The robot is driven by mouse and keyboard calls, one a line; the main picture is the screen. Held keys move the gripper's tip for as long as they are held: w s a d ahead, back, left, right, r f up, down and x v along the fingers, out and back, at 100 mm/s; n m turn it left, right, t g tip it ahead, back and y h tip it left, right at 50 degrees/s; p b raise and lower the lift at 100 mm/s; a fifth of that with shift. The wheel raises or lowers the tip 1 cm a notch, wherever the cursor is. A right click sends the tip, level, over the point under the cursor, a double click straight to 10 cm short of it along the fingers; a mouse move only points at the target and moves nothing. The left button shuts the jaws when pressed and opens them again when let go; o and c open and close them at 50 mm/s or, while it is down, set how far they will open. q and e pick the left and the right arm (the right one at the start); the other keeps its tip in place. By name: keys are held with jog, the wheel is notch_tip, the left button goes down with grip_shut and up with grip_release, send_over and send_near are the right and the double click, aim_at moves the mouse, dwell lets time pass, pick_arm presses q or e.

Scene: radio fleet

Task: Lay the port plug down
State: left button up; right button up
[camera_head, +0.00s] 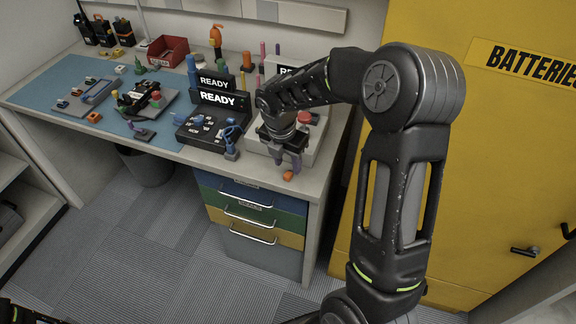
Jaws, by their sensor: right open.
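My right gripper (287,165) points down over the front right part of the workbench (180,152). It is open, with its fingertips just above or beside a small orange piece (288,175), which looks like the port plug. The piece lies on the bench top close to the front edge. I cannot tell whether the fingers touch it. My right arm hides part of the bench behind it. My left gripper is not in view.
A grey box with a red knob (304,118) stands right behind the gripper. A black unit marked READY (218,99) is to the left. A blue mat (50,98) holds several small parts. A yellow batteries cabinet (485,150) stands at the right.

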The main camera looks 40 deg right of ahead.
jog(key=r, duration=0.3)
jog(key=a+r, duration=0.1)
jog(key=r, duration=0.1)
jog(key=shift+s+r, duration=0.15)
jog(key=shift+r, duration=0.1)
dwell(0.7)
